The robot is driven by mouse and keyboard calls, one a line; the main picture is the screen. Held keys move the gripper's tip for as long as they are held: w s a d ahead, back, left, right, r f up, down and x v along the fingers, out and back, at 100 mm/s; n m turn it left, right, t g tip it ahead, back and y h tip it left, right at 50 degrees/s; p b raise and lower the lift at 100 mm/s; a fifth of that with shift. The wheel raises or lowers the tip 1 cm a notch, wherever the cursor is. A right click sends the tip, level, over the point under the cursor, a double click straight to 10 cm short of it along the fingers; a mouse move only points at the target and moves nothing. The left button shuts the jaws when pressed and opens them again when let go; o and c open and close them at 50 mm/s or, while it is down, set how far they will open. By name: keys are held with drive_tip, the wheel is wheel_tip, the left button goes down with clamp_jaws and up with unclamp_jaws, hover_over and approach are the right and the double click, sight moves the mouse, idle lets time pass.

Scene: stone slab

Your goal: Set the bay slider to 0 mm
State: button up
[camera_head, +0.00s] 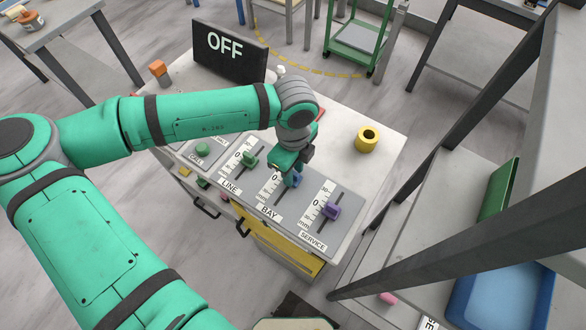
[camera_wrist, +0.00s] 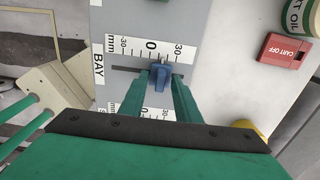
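The bay slider's blue knob (camera_wrist: 161,78) sits in its slot beside a white scale (camera_wrist: 150,48) marked -30, 0 and 30. In the wrist view the knob is a little to the right of the 0, on the side towards 30. In the head view my gripper (camera_head: 292,181) is down at the BAY panel (camera_head: 262,198), with part of the blue knob (camera_head: 298,181) showing beside the fingers.
The green line slider (camera_head: 250,159) and purple service slider (camera_head: 332,210) flank the bay slider. A yellow ring-shaped thing (camera_head: 367,139) stands on the bench's right side. A dark OFF sign (camera_head: 229,50) stands at the back.

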clamp_jaws()
drive_tip(key=shift+s+a, duration=0.65)
drive_tip(key=shift+s, duration=0.3)
unclamp_jaws()
wheel_tip(320, 180, up, 11)
drive_tip(key=shift+f, duration=0.15)
drive_tip(key=shift+w, duration=0.1)
idle(0.5)
